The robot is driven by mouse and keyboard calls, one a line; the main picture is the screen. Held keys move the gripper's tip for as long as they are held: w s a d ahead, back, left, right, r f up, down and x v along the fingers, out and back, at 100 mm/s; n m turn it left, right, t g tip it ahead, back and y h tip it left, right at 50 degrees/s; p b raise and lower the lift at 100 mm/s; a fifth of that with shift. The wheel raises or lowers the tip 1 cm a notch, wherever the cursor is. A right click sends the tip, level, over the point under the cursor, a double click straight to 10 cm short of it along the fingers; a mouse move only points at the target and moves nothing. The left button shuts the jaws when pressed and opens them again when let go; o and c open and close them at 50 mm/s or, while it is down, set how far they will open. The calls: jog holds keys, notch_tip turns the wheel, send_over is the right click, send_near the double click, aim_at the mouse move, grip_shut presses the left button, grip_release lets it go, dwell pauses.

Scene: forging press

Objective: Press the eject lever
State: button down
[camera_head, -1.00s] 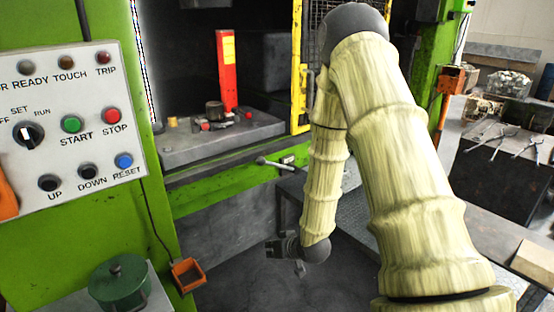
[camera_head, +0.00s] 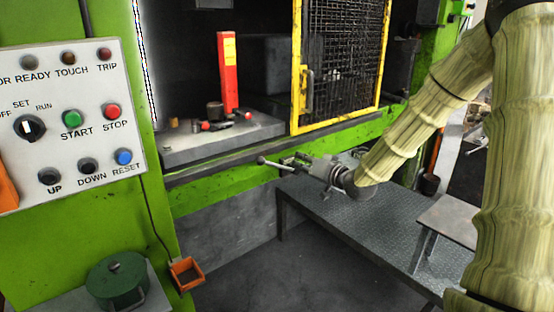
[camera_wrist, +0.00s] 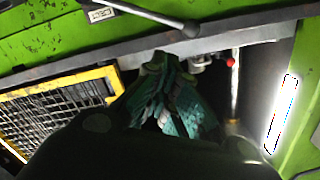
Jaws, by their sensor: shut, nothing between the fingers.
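The eject lever (camera_head: 275,164) is a thin grey rod with a round knob at its left end. It sticks out from the green front of the press below the bed. In the wrist view the lever (camera_wrist: 150,13) runs across the top, its dark knob near the middle. My gripper (camera_head: 296,161) is shut and empty, just right of the knob and close to the rod in the head view. In the wrist view my gripper (camera_wrist: 168,65) points up below the knob, with a visible gap in the picture. I cannot tell whether it touches the lever.
The yellow mesh guard (camera_head: 340,65) stands above and behind my gripper. A grey checker-plate platform (camera_head: 345,215) lies below my arm. The press bed (camera_head: 220,142) holds a red upright block (camera_head: 227,75). The control panel (camera_head: 68,125) is at left. Dark floor is free below the lever.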

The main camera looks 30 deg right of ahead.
jog(key=shift+s+d+r+t, duration=0.15)
jog(key=shift+d+r, duration=0.15)
jog(key=shift+r, duration=0.2)
jog(key=shift+w+d+r+t, duration=0.15)
jog(key=shift+d+r, duration=0.1)
jog(key=shift+r, duration=0.2)
jog(key=p, duration=0.3)
send_over(277, 165)
jog(key=s, duration=0.2)
jog(key=f, duration=0.2)
jog(key=shift+a+f+p, duration=0.4)
jog(key=shift+a+f, duration=0.15)
jog(key=shift+f, duration=0.35)
